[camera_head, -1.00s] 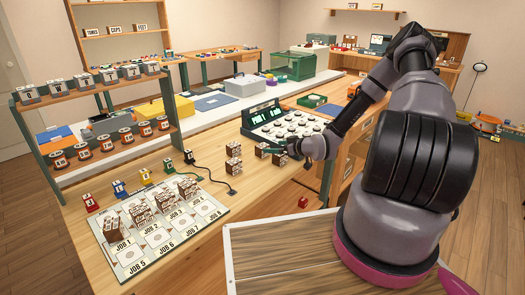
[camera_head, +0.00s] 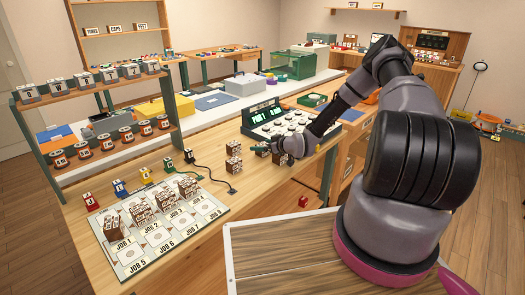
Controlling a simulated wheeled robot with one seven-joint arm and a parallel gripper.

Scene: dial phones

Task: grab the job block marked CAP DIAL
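Brown job blocks with white markings stand on the workbench in front of the keypad console: a stack of blocks (camera_head: 233,158), and a block (camera_head: 280,158) to its right, partly hidden by my gripper. Their markings are too small to read, so I cannot tell which is CAP DIAL. My gripper (camera_head: 259,151) reaches in from the right, low, just right of the stack and over the block beside it. Its fingers are too small to tell open from shut, or whether they touch a block. More brown blocks (camera_head: 187,188) stand on the job board (camera_head: 165,262).
The console (camera_head: 262,117) with round white keys stands just behind my gripper. Small coloured blocks (camera_head: 145,175) and a black cable line the board's back edge. A two-tier rack (camera_head: 107,115) stands at left.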

